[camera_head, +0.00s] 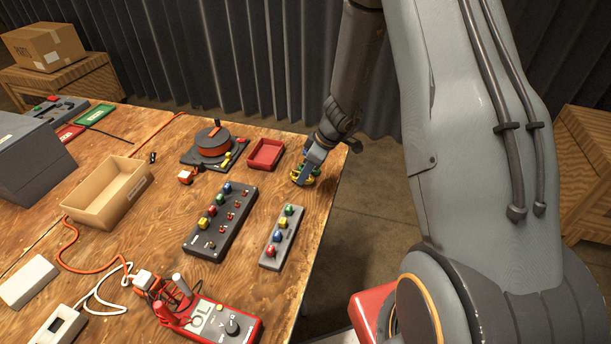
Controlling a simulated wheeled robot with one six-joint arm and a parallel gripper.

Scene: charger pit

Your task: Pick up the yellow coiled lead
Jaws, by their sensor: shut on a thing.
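The yellow coiled lead (300,180) is at the right edge of the wooden table, towards the back. My gripper (306,172) reaches down over it from above and is shut on it. The fingers hide part of the coil. Green and blue bits show close around the fingers; I cannot tell whether they belong to the lead or to other leads beside it. I cannot tell whether the lead is lifted off the table.
A red tray (266,154) and a dark reel device (213,143) stand left of my gripper. Two button panels, one larger (221,222) and one smaller (283,236), lie in front. A cardboard box (108,193), red meter (225,322) and cables fill the left and front.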

